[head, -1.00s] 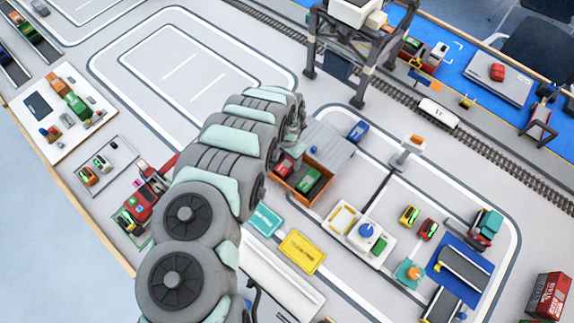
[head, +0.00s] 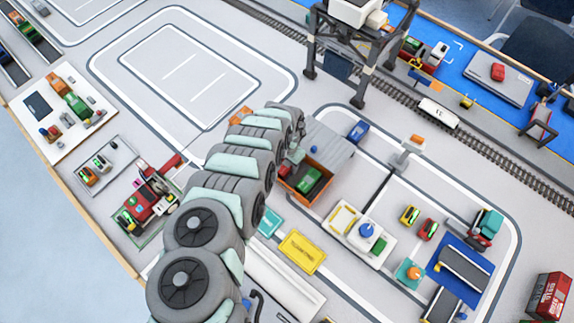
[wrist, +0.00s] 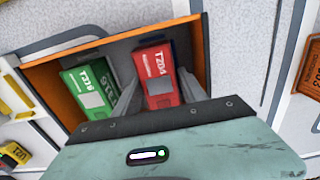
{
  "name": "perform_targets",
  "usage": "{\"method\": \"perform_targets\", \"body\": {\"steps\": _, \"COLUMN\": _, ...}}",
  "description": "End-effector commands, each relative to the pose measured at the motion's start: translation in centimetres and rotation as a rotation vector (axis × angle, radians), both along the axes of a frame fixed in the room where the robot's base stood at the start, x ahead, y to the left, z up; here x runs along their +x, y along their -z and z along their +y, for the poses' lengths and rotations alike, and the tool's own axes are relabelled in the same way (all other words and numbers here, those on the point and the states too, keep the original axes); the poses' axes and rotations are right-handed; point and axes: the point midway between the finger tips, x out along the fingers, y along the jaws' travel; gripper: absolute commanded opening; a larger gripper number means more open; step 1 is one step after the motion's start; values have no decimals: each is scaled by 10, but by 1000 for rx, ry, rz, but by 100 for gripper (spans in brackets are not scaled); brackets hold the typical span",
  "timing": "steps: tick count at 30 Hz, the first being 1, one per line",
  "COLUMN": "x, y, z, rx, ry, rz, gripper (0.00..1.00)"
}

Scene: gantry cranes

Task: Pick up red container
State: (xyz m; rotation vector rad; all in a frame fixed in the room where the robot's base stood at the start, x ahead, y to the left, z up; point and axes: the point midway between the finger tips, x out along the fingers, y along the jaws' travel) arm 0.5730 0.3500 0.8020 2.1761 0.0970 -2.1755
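The red container (wrist: 157,75), labelled T204, lies in an orange-walled open box (wrist: 206,50) in the wrist view. A green container (wrist: 90,88), labelled T216, lies to its left in the same box. My gripper (wrist: 160,88) is open, with one grey finger on each side of the red container. I cannot tell whether the fingers touch it. In the head view my gripper (head: 296,153) is over the box's left part (head: 303,196) and mostly hides the red container. The green container (head: 308,181) shows there beside it.
A grey ramp or lid (head: 328,138) adjoins the box. A white block with a blue knob (head: 366,230) stands to its right. A yellow plate (head: 302,251) and a teal plate (head: 269,222) lie in front. A gantry crane (head: 362,50) stands behind, by the rails.

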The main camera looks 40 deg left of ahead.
Motion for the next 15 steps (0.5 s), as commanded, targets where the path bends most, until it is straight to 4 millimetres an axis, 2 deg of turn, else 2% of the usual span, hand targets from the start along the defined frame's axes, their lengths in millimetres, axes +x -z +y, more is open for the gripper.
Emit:
{"method": "perform_targets", "body": {"steps": 2, "x": 0, "y": 0, "z": 0, "rx": 0, "ry": 0, "rz": 0, "gripper": 42}}
{"method": "perform_targets", "body": {"steps": 15, "x": 0, "y": 0, "z": 0, "rx": 0, "ry": 0, "rz": 0, "gripper": 6}}
